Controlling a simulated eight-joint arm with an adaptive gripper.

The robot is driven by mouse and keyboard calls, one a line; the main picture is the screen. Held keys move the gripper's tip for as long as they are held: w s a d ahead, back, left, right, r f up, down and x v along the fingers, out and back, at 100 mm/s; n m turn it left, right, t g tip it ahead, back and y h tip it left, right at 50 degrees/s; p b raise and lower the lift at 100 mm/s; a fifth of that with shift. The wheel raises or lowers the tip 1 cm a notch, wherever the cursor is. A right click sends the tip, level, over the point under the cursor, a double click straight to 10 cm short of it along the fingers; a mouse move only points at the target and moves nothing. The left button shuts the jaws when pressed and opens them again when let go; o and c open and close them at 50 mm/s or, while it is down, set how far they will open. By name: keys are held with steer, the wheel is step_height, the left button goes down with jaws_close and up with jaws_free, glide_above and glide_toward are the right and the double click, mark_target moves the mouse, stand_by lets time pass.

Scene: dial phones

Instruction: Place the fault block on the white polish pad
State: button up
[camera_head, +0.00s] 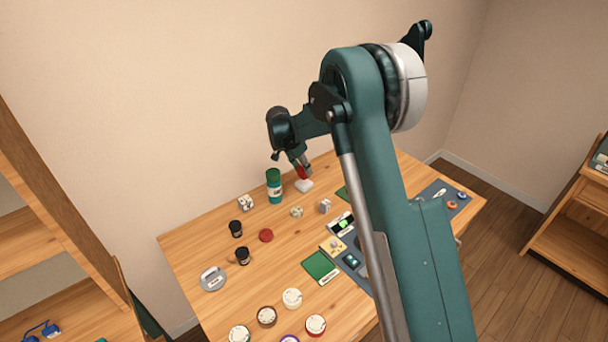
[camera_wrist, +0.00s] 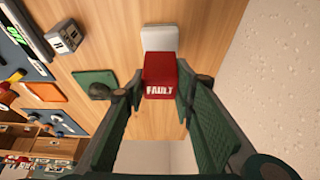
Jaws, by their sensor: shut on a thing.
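The fault block is a red block (camera_wrist: 161,76) lettered "FAULT", held between the fingers of my gripper (camera_wrist: 158,90) in the wrist view. In the head view the red block (camera_head: 302,173) shows below my gripper (camera_head: 300,163). The white polish pad (camera_wrist: 159,38) shows just beyond the block in the wrist view, partly covered by it. In the head view the pad (camera_head: 305,186) lies on the table right below the block. I cannot tell whether the block touches the pad.
A green bottle (camera_head: 274,184) stands just left of the pad. A patterned cube (camera_head: 245,202), dark cups (camera_head: 236,229) and a red disc (camera_head: 266,236) lie farther left. A green mat (camera_wrist: 96,82) lies beside the pad in the wrist view. Round dials (camera_head: 292,298) line the front.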

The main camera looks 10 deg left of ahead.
mark_target(304, 173)
steer(key=shift+f, duration=1.65)
steer(key=shift+f, duration=0.1)
steer(key=o, duration=0.9)
steer(key=v, duration=1.2)
steer(key=shift+p, duration=0.3)
